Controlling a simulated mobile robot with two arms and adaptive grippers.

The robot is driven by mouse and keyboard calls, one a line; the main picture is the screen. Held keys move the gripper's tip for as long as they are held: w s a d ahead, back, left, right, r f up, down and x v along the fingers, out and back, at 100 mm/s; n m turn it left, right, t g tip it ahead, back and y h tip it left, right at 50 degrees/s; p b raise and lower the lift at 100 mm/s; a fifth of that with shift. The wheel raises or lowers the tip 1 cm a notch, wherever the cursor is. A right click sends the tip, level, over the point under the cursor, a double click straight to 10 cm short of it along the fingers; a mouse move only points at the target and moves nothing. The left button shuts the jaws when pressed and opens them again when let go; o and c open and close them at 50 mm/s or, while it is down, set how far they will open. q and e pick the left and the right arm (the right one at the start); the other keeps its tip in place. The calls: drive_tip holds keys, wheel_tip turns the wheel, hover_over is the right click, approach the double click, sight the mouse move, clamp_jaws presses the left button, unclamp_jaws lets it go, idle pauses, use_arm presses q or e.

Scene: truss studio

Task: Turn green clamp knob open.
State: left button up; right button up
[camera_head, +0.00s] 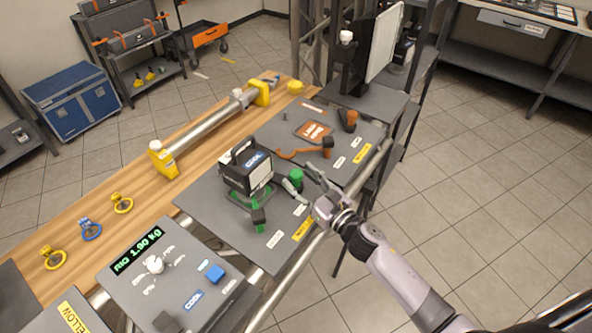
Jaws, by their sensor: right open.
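The green knob (296,175) stands on the grey panel, just right of a black lamp-like box (246,170) with a blue label. A green clamp arm (258,214) with a dark end lies in front of the box, beside a green base ring. My right gripper (299,178) reaches in from the right. Its fingers are spread and empty, with the tips close to the green knob, one to either side. I cannot tell whether they touch it. My left gripper is not in view.
An orange clamp (308,153) lies on the panel behind. A scale panel (155,264) with a green readout and a blue block is at the front left. A yellow-ended metal tube (205,127) rests on the wooden bench. A dark rack stands behind; floor at right is clear.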

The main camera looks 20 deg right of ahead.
sight(283, 177)
drive_tip(key=shift+x, duration=1.25)
drive_tip(key=shift+c, duration=0.4)
clamp_jaws()
